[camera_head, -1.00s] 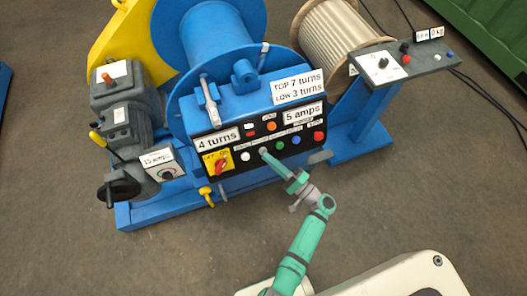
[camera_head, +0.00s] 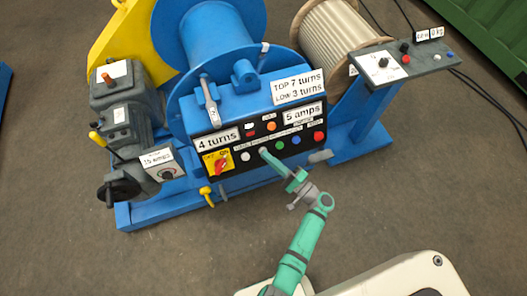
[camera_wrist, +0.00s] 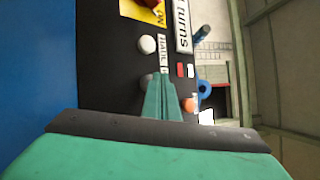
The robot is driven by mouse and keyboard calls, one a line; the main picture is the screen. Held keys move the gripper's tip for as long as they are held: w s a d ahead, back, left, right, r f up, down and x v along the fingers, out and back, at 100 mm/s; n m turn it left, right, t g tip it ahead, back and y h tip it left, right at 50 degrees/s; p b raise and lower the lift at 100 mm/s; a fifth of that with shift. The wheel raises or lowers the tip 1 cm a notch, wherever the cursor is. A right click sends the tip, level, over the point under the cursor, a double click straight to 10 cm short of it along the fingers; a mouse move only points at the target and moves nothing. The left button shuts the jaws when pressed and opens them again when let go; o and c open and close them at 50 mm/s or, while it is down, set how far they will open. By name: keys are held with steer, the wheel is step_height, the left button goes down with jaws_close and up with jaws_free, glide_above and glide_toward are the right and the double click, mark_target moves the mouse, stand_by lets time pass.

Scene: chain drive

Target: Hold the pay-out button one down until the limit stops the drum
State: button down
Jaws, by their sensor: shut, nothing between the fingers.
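The black control panel (camera_head: 210,152) on the blue winch carries a row of round buttons. A white button (camera_head: 245,156) is at its left; green (camera_head: 279,145), blue (camera_head: 296,140) and red (camera_head: 318,136) buttons are to the right. My gripper (camera_head: 265,152) is shut and empty, its tips at the panel between white and green. In the wrist view, my gripper (camera_wrist: 161,82) overlaps a grey button (camera_wrist: 146,80) beside the white one; whether it is pressed in cannot be told. The blue drum (camera_head: 215,30) is behind. A sign (camera_head: 217,139) reads 4 turns.
A sign (camera_head: 298,87) reads TOP 7 turns, LOW 3 turns; another (camera_head: 303,113) reads 5 amps. A red-handled switch on a yellow plate (camera_head: 219,162) is left of the buttons. A grey motor (camera_head: 122,105) stands left.

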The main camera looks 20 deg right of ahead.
steer(key=shift+w+f, duration=0.2)
steer(key=shift+w, duration=0.15)
stand_by(0.5)
stand_by(5.3)
steer(key=shift+s+r, duration=0.4)
steer(key=shift+s, duration=0.45)
steer(key=shift+s+r, duration=0.4)
steer(key=shift+s, duration=0.35)
steer(key=shift+s+r, duration=0.35)
steer(key=shift+s, duration=0.4)
steer(key=shift+s+r, duration=0.4)
steer(key=shift+s, duration=0.35)
